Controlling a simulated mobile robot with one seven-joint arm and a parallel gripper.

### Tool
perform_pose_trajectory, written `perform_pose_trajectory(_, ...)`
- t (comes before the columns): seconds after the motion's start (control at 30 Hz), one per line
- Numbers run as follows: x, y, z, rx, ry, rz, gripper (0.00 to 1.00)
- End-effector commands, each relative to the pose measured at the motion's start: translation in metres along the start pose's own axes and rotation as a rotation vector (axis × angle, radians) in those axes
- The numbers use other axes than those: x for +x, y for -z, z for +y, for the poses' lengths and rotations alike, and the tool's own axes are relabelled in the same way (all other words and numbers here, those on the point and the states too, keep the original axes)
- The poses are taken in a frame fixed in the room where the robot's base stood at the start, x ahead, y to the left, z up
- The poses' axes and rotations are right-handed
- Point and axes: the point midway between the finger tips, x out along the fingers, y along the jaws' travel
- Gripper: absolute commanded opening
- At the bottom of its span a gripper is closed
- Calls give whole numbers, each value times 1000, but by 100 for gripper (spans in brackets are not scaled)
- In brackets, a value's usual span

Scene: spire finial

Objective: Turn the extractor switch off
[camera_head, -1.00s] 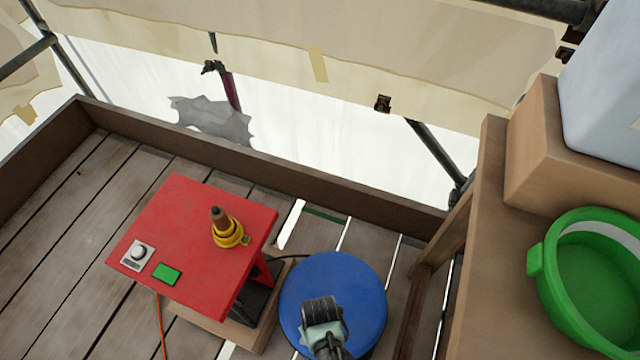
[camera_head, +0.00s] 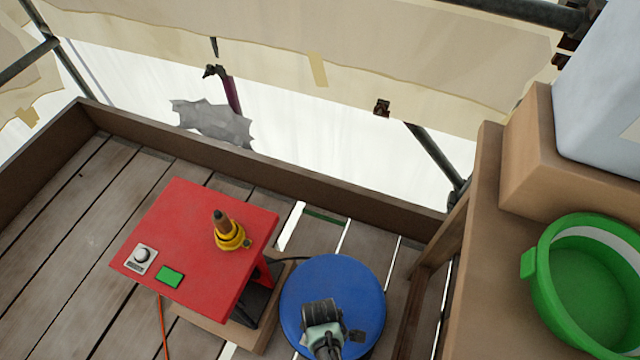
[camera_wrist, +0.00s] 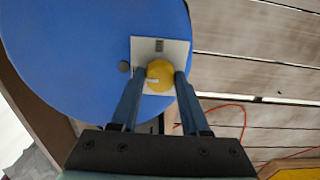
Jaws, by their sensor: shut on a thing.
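A round yellow knob (camera_wrist: 160,76) with a small white mark sits on a white square plate (camera_wrist: 178,47) on top of the blue drum (camera_wrist: 75,60). The print on the plate is too small to read, so I cannot confirm it names the extractor. My gripper (camera_wrist: 161,79) has one finger on each side of the knob and is shut on it. In the head view my wrist (camera_head: 322,318) stands over the blue drum (camera_head: 335,275) and hides the knob and the plate. A small dark round spot (camera_wrist: 124,67) shows left of the plate.
At right, a green tub (camera_head: 585,285) rests on a wooden bench. An orange cord (camera_wrist: 225,106) lies on the planks.

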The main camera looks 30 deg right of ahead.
Motion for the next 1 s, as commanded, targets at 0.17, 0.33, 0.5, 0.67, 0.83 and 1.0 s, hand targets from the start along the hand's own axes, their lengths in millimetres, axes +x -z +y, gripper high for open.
perform_pose_trajectory(0.17, 0, 0, 0, -12, 0, 0, 0)
perform_pose_trajectory(0.33, 0, 0, 0, -13, 0, 0, 0)
perform_pose_trajectory(0.5, 0, 0, 0, -12, 0, 0, 53)
perform_pose_trajectory(0.67, 0, 0, 0, -12, 0, 0, 76)
perform_pose_trajectory(0.83, 0, 0, 0, -11, 0, 0, 76)
perform_pose_trajectory(1.0, -6, 0, 0, -11, -1, 1, 76)
